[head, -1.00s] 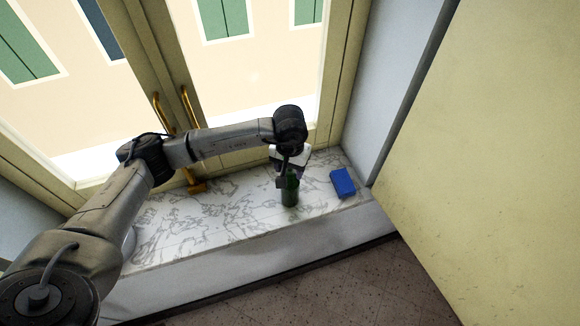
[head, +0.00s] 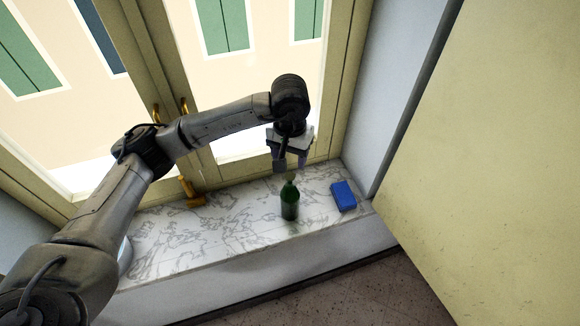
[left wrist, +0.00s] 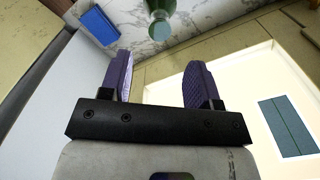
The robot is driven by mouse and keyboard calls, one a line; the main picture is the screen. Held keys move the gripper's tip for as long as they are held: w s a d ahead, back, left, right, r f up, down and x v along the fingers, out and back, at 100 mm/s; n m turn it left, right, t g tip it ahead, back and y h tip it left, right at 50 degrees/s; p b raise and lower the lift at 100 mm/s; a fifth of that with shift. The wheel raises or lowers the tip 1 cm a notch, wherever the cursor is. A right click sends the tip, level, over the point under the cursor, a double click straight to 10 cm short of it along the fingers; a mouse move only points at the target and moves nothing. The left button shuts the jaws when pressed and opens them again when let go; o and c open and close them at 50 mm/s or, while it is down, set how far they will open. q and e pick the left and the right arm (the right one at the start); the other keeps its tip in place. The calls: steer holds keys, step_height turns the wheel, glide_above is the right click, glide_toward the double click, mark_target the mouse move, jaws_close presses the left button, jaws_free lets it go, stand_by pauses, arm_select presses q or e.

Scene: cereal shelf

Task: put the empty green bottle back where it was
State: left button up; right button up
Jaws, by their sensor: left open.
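The green bottle (head: 289,201) stands upright on the white marble window sill (head: 225,225) in the head view. In the left wrist view the bottle (left wrist: 160,22) shows at the top, beyond the fingertips, partly cut off by the frame edge. My left gripper (head: 291,166) is above the bottle and apart from it. Its two purple fingers (left wrist: 158,75) are spread with nothing between them. My right gripper is in neither view.
A blue box (head: 343,196) lies on the sill to the right of the bottle. The glazed window with its brass handle (head: 188,190) stands behind the sill. A large pale yellow panel (head: 480,150) fills the right side.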

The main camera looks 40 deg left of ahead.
arm_select(q)
steer(key=s+d+f+n+h, duration=0.1)
steer(key=s+d+h, duration=0.1)
steer(key=d+h, duration=0.5)
steer(key=s+d+f+n+h, duration=0.1)
steer(key=s+d+n+h, duration=0.15)
steer(key=d, duration=0.85)
steer(key=s+d+r+n+t+h, duration=0.2)
steer(key=d+r+n+t+h, duration=0.45)
steer(key=n+h, duration=0.6)
steer(key=a+f+m+t+y, duration=0.55)
steer(key=m+y, duration=0.45)
steer(key=m, duration=0.8)
steer(key=a+f+m+t+y, duration=0.55)
steer(key=m+y, duration=0.45)
steer(key=m, duration=0.7)
steer(key=s+a+f+n+g+y, duration=0.1)
steer(key=s+a+f+n+g, duration=0.1)
steer(key=s+f+n+g, duration=0.4)
steer(key=s+a+f+n+g, duration=0.1)
steer(key=s+f+n+g, duration=0.6)
steer(key=s+f, duration=0.4)
steer(key=s+g, duration=0.1)
steer(key=s, duration=0.4)
steer(key=shift+s+a+f+y, duration=0.15)
steer(key=shift+a+y, duration=0.2)
steer(key=shift+y, duration=0.05)
